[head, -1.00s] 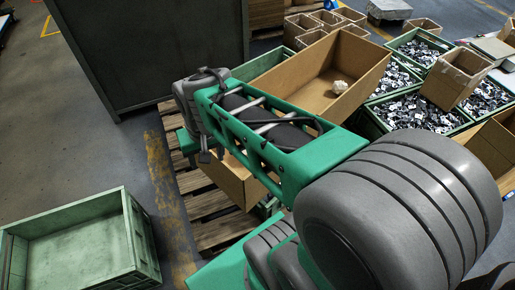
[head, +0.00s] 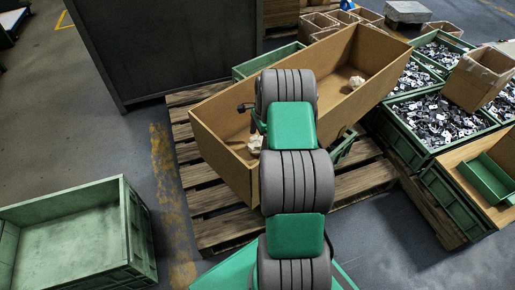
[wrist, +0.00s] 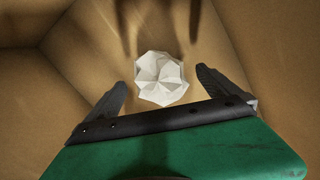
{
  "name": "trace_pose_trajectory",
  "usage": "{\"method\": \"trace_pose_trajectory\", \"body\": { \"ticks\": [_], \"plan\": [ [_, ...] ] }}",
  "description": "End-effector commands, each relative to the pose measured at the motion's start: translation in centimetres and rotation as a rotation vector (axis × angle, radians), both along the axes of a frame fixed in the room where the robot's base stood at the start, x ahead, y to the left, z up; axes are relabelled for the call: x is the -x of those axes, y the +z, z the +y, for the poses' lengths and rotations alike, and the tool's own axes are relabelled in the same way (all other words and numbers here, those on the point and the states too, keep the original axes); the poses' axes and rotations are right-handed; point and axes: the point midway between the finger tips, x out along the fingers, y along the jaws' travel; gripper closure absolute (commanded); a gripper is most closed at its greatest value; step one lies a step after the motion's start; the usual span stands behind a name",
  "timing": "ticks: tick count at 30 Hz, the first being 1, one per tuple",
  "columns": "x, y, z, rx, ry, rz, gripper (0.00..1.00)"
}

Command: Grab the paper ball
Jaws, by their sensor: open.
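A crumpled white paper ball (wrist: 161,78) lies on the floor of a cardboard box in the wrist view, just ahead of my gripper and between the lines of its two fingers. My gripper (wrist: 168,90) is open and empty, with its fingers pointing toward the ball. In the head view, part of this ball (head: 255,143) shows beside my arm, inside the long cardboard box (head: 222,150). A second pale paper ball (head: 357,82) lies farther right in the same box.
The box's tall walls surround the gripper. The box stands on a wooden pallet (head: 215,232). Green crates of metal parts (head: 440,118) stand at the right. An empty green crate (head: 75,240) is at the lower left, with bare floor around it.

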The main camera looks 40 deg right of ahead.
Motion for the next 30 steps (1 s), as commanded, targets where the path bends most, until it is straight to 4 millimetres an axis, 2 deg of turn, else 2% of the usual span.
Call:
{"method": "trace_pose_trajectory", "body": {
  "ticks": [1,3,11,30],
  "plan": [
    [0.0,-1.8,0.2,-0.001,0.000,0.002,0.00],
    [0.0,-2.7,0.3,-0.001,0.000,0.002,0.00],
    [-0.1,-2.7,0.4,0.000,0.001,0.001,0.02],
    [-0.1,-2.7,0.4,-0.001,0.002,0.001,0.54]
  ]
}}
